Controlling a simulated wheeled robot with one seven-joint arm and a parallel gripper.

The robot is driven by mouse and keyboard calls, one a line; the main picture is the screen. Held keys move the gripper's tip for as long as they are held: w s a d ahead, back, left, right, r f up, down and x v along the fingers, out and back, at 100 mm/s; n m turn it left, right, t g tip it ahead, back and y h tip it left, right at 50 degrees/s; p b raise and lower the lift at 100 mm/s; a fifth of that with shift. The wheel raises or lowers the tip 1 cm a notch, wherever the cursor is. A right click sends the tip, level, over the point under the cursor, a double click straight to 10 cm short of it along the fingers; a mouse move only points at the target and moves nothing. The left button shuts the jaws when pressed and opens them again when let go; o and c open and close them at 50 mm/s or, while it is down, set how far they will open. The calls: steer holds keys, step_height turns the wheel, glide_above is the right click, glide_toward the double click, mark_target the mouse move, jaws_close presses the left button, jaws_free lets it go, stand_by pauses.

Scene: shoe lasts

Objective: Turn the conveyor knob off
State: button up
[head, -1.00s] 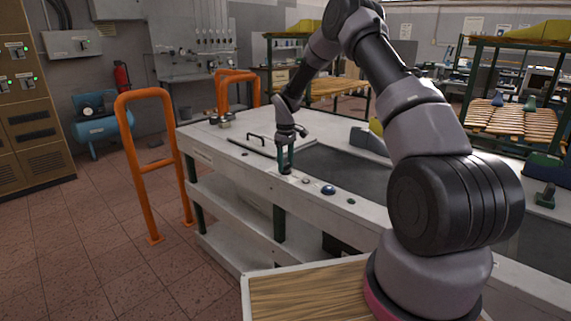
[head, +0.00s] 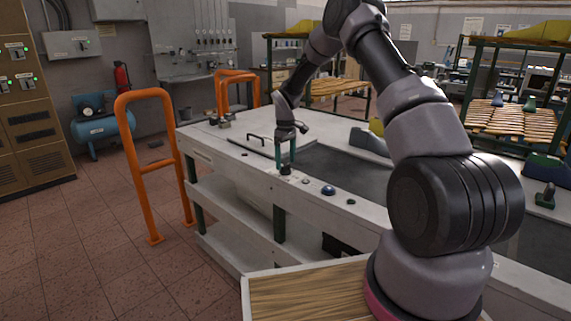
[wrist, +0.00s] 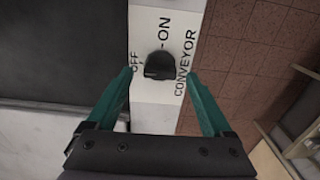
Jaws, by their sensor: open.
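The conveyor knob (wrist: 158,65) is black and sits on a white panel strip between my fingertips in the wrist view. The panel is printed OFF, ON and CONVEYOR around it; I cannot tell for sure which mark the knob points to. In the head view the knob (head: 285,170) shows as a small dark shape at the table's front edge. My gripper (wrist: 160,75) has green fingers, open on both sides of the knob, with gaps visible. In the head view my gripper (head: 286,156) points down just above the knob.
The white conveyor table (head: 225,150) carries a dark belt (head: 345,172). A blue button (head: 328,190) and smaller buttons lie along its front edge, right of the knob. An orange rail (head: 155,165) stands at the left.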

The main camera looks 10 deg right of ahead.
step_height(320, 180, up, 9)
steer(key=shift+r, duration=0.2)
stand_by(0.3)
step_height(320, 180, up, 11)
steer(key=m+t, duration=0.1)
steer(key=m, duration=0.1)
glide_above(286, 165)
steer(key=s+d, duration=0.1)
steer(key=s, duration=0.4)
steer(key=s+d+r+m+t, duration=0.2)
steer(key=s+r+m, duration=0.1)
steer(key=s+r, duration=0.9)
steer(key=s+d+r+m+t+y, duration=0.1)
steer(key=s+r+m+t, duration=0.1)
steer(key=s, duration=0.9)
steer(key=s+d+r+m+t+y, duration=0.1)
steer(key=s+m, duration=0.3)
steer(key=s, duration=0.8)
steer(key=shift+s+d+r+m+t, duration=0.15)
steer(key=shift+d+r+m+t, duration=0.15)
steer(key=shift+r+t, duration=0.3)
